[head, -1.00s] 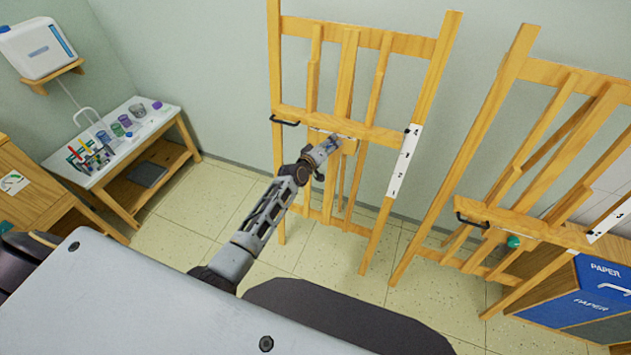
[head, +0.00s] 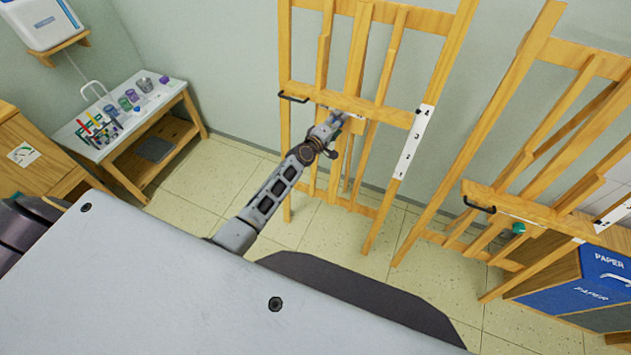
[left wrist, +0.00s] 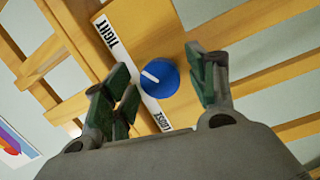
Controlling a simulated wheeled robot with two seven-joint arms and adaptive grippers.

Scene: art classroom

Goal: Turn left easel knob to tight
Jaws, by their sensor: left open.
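The left easel (head: 365,45) stands upright against the wall. Its blue knob (left wrist: 159,78) sits on a wooden bar in the left wrist view. A white pointer line on the knob faces the label strip (left wrist: 128,60), between its TIGHT and LOOSE ends. My left gripper (left wrist: 165,90) is open, with fingers on either side of the knob. Gaps show between the fingers and the knob in this view; the depth is hard to judge. In the head view my left gripper (head: 337,119) is at the easel's crossbar and the knob cannot be made out. My right gripper is out of view.
A second easel (head: 555,47) with a green knob (head: 519,229) stands to the right. A blue paper cabinet (head: 585,285) is beside it. A white-topped table (head: 165,105) with art supplies stands at the left. Floor tiles (head: 305,235) show free room before the left easel.

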